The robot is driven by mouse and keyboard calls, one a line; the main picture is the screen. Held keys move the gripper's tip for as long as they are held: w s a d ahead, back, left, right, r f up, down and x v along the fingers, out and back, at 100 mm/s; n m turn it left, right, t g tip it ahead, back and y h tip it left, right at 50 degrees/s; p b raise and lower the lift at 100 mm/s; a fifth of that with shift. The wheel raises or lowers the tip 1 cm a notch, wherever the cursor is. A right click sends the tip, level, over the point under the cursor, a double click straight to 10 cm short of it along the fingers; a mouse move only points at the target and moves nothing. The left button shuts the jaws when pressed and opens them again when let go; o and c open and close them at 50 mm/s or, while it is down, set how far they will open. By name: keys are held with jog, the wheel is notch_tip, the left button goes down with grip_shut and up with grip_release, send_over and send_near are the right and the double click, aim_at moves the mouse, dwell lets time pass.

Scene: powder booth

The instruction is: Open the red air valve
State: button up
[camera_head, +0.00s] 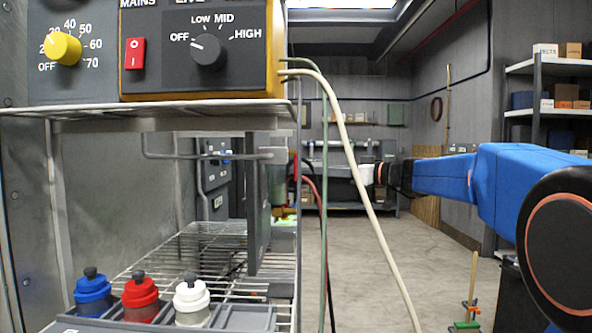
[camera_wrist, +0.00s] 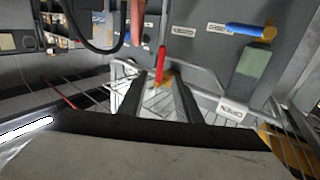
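In the wrist view the lever lies in line with the gap between the fingertips. I cannot tell how far beyond them it is, and no contact shows. In the head view my blue arm reaches in from the right, and I cannot make out the fingertips or the red lever clearly.
A blue-handled valve (camera_wrist: 247,30) is on the grey panel, right of the red lever. Hoses (camera_head: 345,150) hang beside the wire rack (camera_head: 205,245). Blue (camera_head: 92,292), red (camera_head: 141,298) and white (camera_head: 191,300) bottles stand at front left. The floor right of the rack is mostly clear.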

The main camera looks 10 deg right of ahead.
aim_at(296, 168)
jog(key=x, duration=1.1)
jog(key=shift+w+a, duration=0.3)
grip_shut()
